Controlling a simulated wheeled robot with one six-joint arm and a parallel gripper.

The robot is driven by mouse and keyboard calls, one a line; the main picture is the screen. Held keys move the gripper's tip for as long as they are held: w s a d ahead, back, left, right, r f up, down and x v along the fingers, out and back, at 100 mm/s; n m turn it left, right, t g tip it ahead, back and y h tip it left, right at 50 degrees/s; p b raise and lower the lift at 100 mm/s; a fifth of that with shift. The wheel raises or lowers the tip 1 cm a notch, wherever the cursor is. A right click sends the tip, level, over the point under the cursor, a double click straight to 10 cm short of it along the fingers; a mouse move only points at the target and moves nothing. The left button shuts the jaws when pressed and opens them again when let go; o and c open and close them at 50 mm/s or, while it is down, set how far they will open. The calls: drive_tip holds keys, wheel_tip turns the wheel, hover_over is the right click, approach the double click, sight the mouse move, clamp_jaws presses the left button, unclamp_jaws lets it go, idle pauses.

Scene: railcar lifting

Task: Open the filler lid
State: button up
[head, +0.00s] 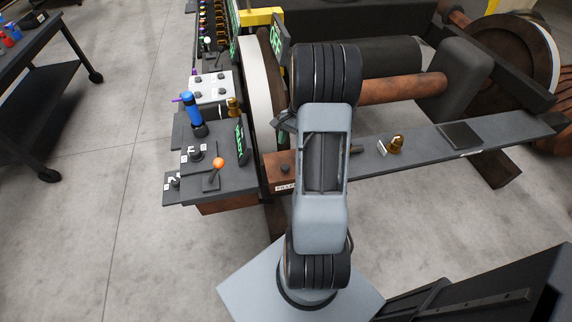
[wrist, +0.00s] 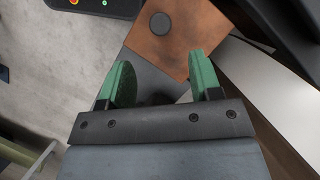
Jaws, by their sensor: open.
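The filler lid (head: 281,161) is a rust-brown square plate with a small dark round knob, on a brown box with a partly covered "FILLER" label. My arm hides its right side in the head view. In the wrist view the lid (wrist: 178,42) lies flat at the top, with its knob (wrist: 160,23) beyond the fingertips. My gripper (wrist: 161,60) has two green fingers spread apart with nothing between them. The knob is roughly in line with the gap. I cannot tell the height of the fingers above the lid. In the head view my arm mostly hides the gripper.
Left of the lid is a dark control panel (head: 225,178) with an orange-knobbed lever (head: 218,163) and a blue handle (head: 193,110). A pale wheel rim (head: 259,95) stands behind the lid. A grey beam (head: 430,150) runs right.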

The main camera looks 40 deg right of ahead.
sight(285, 166)
drive_tip(key=x, duration=0.9)
clamp_jaws()
idle(0.4)
